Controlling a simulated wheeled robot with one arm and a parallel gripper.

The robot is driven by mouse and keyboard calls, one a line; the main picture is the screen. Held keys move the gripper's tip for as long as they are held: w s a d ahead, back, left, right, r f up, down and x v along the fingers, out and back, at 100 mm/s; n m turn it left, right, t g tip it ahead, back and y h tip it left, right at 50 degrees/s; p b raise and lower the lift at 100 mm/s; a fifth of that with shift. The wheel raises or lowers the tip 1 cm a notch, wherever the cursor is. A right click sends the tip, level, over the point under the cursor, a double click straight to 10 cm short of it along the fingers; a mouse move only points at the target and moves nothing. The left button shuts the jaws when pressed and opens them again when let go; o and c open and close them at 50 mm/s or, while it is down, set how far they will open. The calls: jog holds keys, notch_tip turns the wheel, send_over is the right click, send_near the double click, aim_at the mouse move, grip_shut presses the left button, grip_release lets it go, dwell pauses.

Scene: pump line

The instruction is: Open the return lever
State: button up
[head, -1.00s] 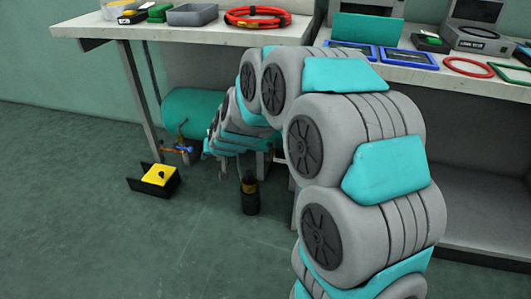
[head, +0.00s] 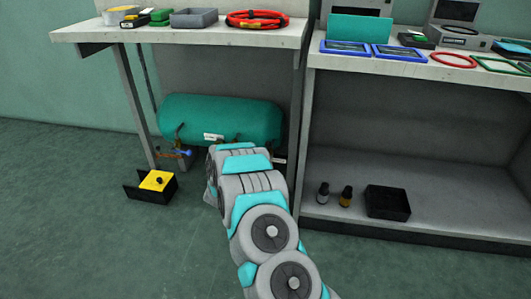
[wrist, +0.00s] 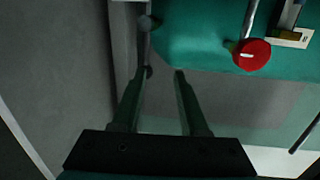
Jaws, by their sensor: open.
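A teal tank (head: 225,115) lies under the left bench in the head view. At its lower left are brass-coloured pipework and a small blue handle (head: 183,153). In the wrist view, the tank's underside (wrist: 200,45) fills the top right, with a red round knob (wrist: 252,54) and a brass fitting on a pale plate (wrist: 292,38). A short grey bar (wrist: 146,45) hangs left of the tank. My gripper (wrist: 163,72) is open and empty, its left fingertip close to the bar's lower end. I cannot tell which part is the return lever. My arm hides the gripper in the head view.
A black and yellow box (head: 155,184) stands on the floor left of the tank. A bench leg (head: 135,105) stands at the left. Two small bottles (head: 335,194) and a black bin (head: 387,203) sit on the right bench's lower shelf. The floor at the front left is clear.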

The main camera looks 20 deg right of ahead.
aim_at(268, 149)
jog(key=shift+h, duration=0.6)
jog(key=shift+w+d+f, duration=0.15)
jog(key=shift+w+d, duration=0.55)
jog(key=shift+d, duration=0.45)
jog(key=shift+w+d+f, duration=0.1)
jog(key=shift+w+d, duration=0.6)
jog(key=shift+d, duration=0.5)
jog(key=shift+w+d+f, duration=0.15)
jog(key=shift+w+d, duration=0.55)
jog(key=shift+d, duration=0.45)
jog(key=shift+c, duration=0.3)
grip_shut()
